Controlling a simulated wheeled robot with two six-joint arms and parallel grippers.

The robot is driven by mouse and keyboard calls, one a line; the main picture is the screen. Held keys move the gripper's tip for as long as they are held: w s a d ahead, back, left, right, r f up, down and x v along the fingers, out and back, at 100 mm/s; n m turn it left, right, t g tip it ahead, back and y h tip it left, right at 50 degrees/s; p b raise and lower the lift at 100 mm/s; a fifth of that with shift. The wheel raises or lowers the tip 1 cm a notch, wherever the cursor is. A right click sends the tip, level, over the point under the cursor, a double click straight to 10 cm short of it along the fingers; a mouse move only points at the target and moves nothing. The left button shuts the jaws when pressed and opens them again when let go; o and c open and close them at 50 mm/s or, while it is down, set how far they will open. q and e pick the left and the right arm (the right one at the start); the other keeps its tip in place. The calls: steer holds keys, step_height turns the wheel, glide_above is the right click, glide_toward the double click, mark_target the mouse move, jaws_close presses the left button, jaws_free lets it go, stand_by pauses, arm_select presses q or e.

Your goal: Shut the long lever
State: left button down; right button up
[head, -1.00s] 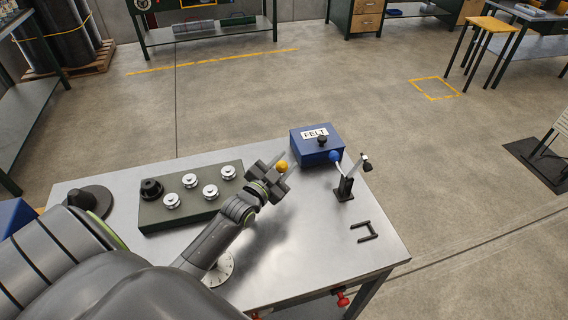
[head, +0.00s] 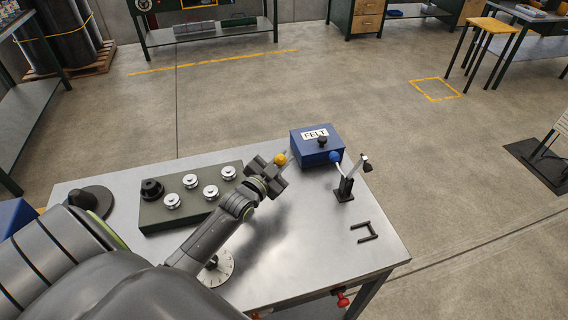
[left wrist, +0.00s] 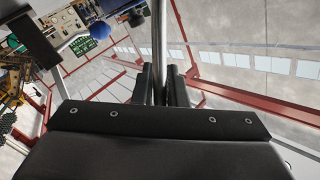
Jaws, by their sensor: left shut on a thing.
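My left gripper (head: 276,168) is above the steel table, to the left of the blue FELT box. In the left wrist view its two black fingers (left wrist: 160,86) are shut on a thin metal rod (left wrist: 159,40), which I take to be the long lever. A yellow-orange knob (head: 280,159) shows at the fingertips in the head view. The lever's lower part and pivot are hidden by my arm. My right gripper is not in view.
The blue FELT box (head: 318,152) with a black knob is at the table's back edge. A dark green block (head: 154,217) with several silver spools is on the left. A pale dial (head: 219,271) is partly under my arm. A black U-shaped bracket (head: 364,232) lies at right.

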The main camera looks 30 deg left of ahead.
arm_select(q)
steer(key=w+a+n+g+h+b, duration=0.1)
steer(key=w+a+n+g+b, duration=0.3)
steer(key=w+a, duration=0.3)
steer(key=shift+w+a+f+n+g+b, duration=0.4)
steer(key=shift+a+b, duration=0.2)
steer(key=shift+a, duration=0.35)
steer(key=shift+f, duration=0.1)
